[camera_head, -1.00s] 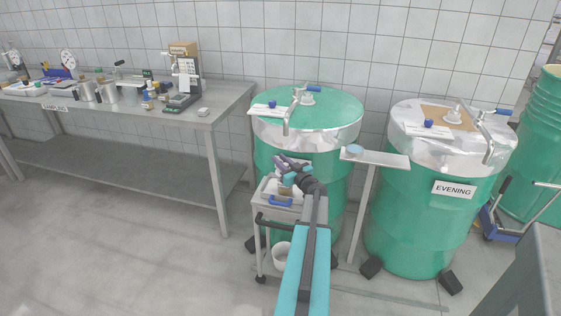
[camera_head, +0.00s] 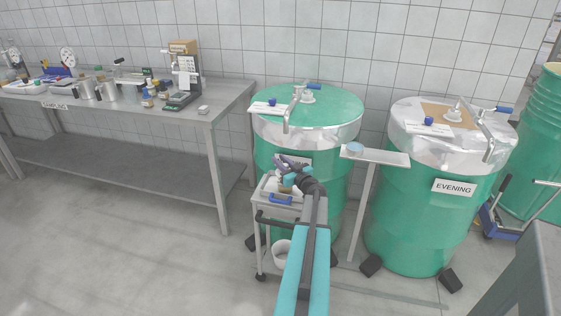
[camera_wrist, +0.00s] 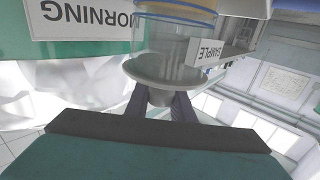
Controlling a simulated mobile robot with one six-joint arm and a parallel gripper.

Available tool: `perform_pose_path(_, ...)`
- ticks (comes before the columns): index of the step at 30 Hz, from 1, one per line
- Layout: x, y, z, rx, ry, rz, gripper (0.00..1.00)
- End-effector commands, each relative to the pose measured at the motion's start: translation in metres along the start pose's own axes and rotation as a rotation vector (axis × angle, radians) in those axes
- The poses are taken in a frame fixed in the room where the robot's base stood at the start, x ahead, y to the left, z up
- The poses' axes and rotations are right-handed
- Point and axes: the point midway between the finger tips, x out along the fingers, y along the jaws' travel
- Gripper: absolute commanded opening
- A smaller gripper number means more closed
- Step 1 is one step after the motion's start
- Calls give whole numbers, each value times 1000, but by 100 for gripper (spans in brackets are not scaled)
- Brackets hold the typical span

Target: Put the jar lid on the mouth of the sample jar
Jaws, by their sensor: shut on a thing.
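My gripper (camera_wrist: 170,106) is shut on the knob of the pale jar lid (camera_wrist: 152,74). The wrist view is upside down. In it, the lid lies across the mouth end of the clear sample jar (camera_wrist: 150,43), which has amber contents at its bottom. The lid and mouth look lined up; I cannot tell whether the lid is fully seated. In the head view my gripper (camera_head: 287,163) is over the small cart, in front of the left green drum. There the jar (camera_head: 287,188) is small and partly hidden, and the lid is not clear.
The small cart (camera_head: 262,213) carries a blue-handled item (camera_head: 281,199). The left drum (camera_head: 340,150) stands close behind. A narrow shelf (camera_head: 385,157) with a pale blue disc (camera_head: 355,148) is to the right, by the EVENING drum (camera_head: 410,225). A steel bench (camera_head: 215,110) stands left.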

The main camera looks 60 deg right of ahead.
Motion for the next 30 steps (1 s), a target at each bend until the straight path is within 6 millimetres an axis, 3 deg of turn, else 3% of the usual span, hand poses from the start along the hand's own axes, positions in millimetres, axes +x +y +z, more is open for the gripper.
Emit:
perform_pose_path(7, 0, 0, 3, 0, -2, 0, 0)
perform_pose_path(8, 0, 0, 3, 0, -2, 0, 23)
perform_pose_path(12, 0, 0, 3, 0, -2, 0, 43)
perform_pose_path(23, -2, 0, 2, 0, -1, 0, 43)
perform_pose_path(30, -16, 0, 2, 0, -2, 1, 43)
